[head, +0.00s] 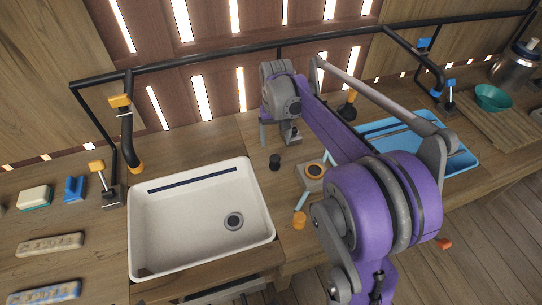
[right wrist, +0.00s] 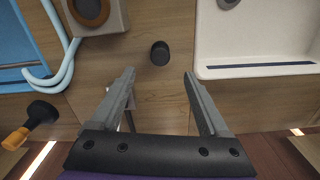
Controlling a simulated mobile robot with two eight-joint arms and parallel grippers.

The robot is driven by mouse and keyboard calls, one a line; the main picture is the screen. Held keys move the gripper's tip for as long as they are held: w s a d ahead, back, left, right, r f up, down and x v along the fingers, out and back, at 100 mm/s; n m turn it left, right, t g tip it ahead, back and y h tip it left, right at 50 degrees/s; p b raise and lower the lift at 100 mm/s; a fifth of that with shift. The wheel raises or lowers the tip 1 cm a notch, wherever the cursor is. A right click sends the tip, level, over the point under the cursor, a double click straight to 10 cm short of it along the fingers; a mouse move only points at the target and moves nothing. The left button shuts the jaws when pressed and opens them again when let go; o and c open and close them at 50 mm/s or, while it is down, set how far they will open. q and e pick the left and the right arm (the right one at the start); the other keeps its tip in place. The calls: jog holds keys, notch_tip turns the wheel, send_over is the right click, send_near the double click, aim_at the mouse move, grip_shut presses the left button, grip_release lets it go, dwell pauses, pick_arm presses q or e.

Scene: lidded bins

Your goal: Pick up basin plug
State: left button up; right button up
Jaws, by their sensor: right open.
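The basin plug (head: 275,161) looks like a small dark cylinder standing on the wooden counter between the two basins. It also shows in the right wrist view (right wrist: 160,53), upright, beyond the fingertips and roughly centred between them. My right gripper (head: 277,138) is open and empty, on the wall side of the plug and apart from it. Its two grey fingers show in the right wrist view (right wrist: 160,75), with bare counter between them. My left gripper is not in view.
The white basin (head: 200,260) with its drain lies left of the plug. A blue basin (head: 458,160) lies right, partly behind my arm. A block with an orange-brown ring (head: 308,184) stands close to the plug's right. A black pipe rail (head: 210,65) runs along the wall.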

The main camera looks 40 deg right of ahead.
send_over(275, 158)
notch_tip(275, 158, down, 4)
jog(key=shift+s+a+f, duration=0.1)
jog(key=shift+f, duration=2.95)
grip_shut()
